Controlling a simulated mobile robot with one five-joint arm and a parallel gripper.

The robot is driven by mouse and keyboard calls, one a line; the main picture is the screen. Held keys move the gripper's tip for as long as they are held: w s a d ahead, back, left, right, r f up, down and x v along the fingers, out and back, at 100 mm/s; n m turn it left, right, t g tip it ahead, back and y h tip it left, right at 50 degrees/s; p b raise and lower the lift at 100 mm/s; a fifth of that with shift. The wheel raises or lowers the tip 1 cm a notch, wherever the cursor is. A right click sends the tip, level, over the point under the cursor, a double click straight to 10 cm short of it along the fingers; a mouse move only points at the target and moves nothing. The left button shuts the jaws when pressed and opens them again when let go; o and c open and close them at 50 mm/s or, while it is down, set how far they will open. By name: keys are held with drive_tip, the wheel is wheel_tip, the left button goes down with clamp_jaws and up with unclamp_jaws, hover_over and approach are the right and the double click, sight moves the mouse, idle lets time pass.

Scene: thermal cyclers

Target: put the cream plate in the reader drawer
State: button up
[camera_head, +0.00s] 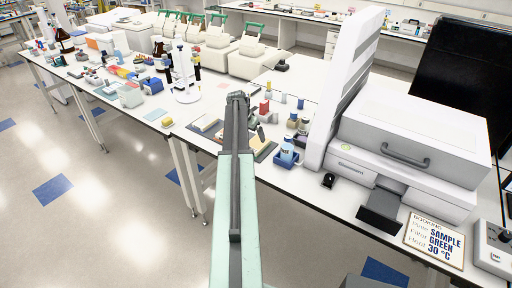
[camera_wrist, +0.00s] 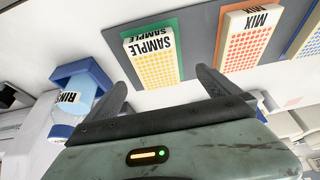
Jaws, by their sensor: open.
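In the wrist view, a cream plate labelled SAMPLE (camera_wrist: 154,60) with yellow wells lies on a green-edged spot of a dark grey mat. My gripper (camera_wrist: 160,72) is open and empty. Its two fingers show on either side of the plate's near end, and I cannot tell the height gap. In the head view my arm hides much of the plate area, and the fingers are not clear. The white reader (camera_head: 400,160) stands at the right of the bench. Its dark drawer (camera_head: 380,210) sticks out at the front, and it looks empty.
A MIX plate (camera_wrist: 246,42) with orange wells lies right of the SAMPLE plate. A blue holder with a bottle (camera_head: 287,155) stands between the mat and the reader. A booking card (camera_head: 435,240) reads SAMPLE, GREEN, 30 °C. A small black object (camera_head: 328,180) lies left of the drawer.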

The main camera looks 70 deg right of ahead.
sight(256, 143)
drive_tip(key=b+x, duration=0.4)
drive_tip(key=x, duration=0.1)
drive_tip(key=b+x, duration=0.2)
drive_tip(key=shift+s+f, duration=0.2)
drive_tip(key=shift+s, duration=0.1)
drive_tip(key=shift+r, duration=0.2)
drive_tip(key=c, duration=1.6)
drive_tip(key=shift+r+p, duration=0.55)
drive_tip(key=shift+p, duration=0.2)
drive_tip(key=shift+c, duration=0.2)
wheel_tip(256, 143, up, 3)
drive_tip(key=p, duration=0.3)
drive_tip(key=shift+r, duration=0.15)
drive_tip(key=s+a, duration=0.2)
drive_tip(key=a, duration=0.3)
drive_tip(key=s+a, duration=0.2)
drive_tip(key=a, duration=0.3)
drive_tip(key=s+a, duration=0.2)
drive_tip(key=a, duration=0.3)
drive_tip(key=shift+r+p, duration=0.3)
drive_tip(key=shift+p, duration=0.1)
